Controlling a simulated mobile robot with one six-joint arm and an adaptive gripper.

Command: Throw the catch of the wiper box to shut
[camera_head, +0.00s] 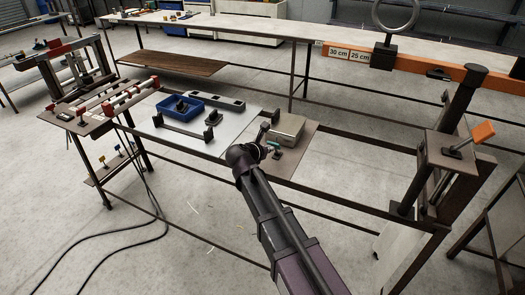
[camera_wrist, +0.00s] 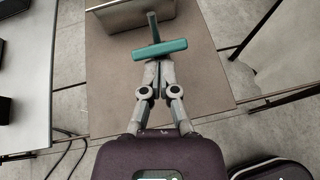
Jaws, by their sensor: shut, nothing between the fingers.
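The wiper box, a grey metal box (camera_head: 286,128), stands on a brown board at the right part of the bench. Its near edge shows at the top of the wrist view (camera_wrist: 125,17). The catch has a teal crossbar (camera_wrist: 160,49) on a dark stem that points up to the box; a bit of teal also shows in the head view (camera_head: 273,145). My gripper (camera_wrist: 158,66) is shut and empty, with its fingertips right at the near side of the teal bar. I cannot tell whether they touch it. My arm partly hides the catch in the head view.
A blue tray (camera_head: 180,107) and dark fixtures (camera_head: 183,135) stand on the pale plate left of the box. The brown board (camera_wrist: 110,85) is bare around the fingers. A post with an orange lever (camera_head: 470,136) stands at the right. Cables (camera_head: 110,235) lie on the floor.

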